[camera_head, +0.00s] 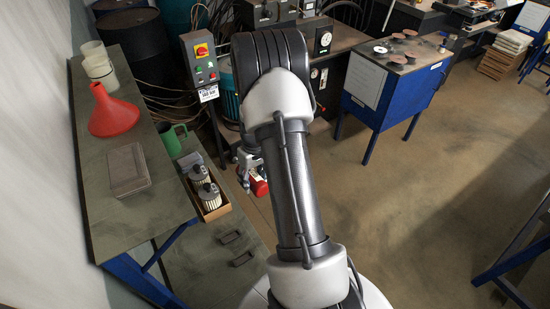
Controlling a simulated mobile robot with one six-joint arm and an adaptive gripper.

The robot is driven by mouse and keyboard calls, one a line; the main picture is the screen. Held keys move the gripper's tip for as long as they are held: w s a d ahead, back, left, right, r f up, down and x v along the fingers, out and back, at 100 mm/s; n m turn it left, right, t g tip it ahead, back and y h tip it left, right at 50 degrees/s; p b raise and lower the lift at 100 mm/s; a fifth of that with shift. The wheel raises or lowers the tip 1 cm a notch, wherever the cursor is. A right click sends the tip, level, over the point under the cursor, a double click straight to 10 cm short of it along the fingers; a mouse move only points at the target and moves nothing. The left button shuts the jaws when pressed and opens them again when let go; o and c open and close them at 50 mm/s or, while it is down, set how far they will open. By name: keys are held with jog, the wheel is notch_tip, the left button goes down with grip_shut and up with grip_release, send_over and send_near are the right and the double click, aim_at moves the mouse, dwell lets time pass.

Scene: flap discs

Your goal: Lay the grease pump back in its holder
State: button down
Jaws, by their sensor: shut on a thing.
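My gripper (249,170) is in the middle of the view, left of my arm and partly hidden behind it. It is shut on a red and dark object (259,187), which I take to be the grease pump. Only a small part of the pump shows, so its full shape and tilt cannot be told. It is right of the wooden tray with two filters. Two small dark blocks (231,237) sit apart on the lower grey surface, below and left of the gripper. They may be the holder, but I cannot be sure.
A wooden tray (225,209) with two filters stands on the lower surface, near a green jug (171,138). The upper bench holds a red funnel (112,112), white containers (98,66) and a grey case (128,169). A control box (203,60) stands behind.

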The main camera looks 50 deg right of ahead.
jog(key=s+d+r, duration=0.2)
jog(key=d+r, duration=0.1)
jog(key=d, duration=0.5)
jog(key=s+a+f+b, duration=0.1)
jog(key=s+a+f, duration=0.2)
jog(key=a, duration=0.6)
jog(key=s+a+f+b, duration=0.15)
jog(key=a+f, duration=0.25)
jog(key=a, duration=0.5)
jog(key=shift+m+h, duration=0.4)
jog(key=a+f+b, duration=0.1)
jog(key=f+b, duration=0.1)
jog(key=f, duration=0.1)
jog(key=a+f+b, duration=0.2)
jog(key=f+b, duration=0.1)
jog(key=f, duration=0.1)
jog(key=w+a+f+b, duration=0.1)
jog(key=a+f+b, duration=0.1)
jog(key=f+b, duration=0.1)
jog(key=shift+a+f, duration=0.25)
jog(key=shift+f, duration=0.05)
jog(key=shift+f+b, duration=0.7)
jog(key=shift+f, duration=0.05)
jog(key=shift+f+b, duration=0.5)
jog(key=shift+f, duration=0.1)
jog(key=c, duration=0.7)
grip_release()
jog(key=shift+c, duration=0.2)
jog(key=shift+s, duration=0.1)
jog(key=shift+r, duration=0.1)
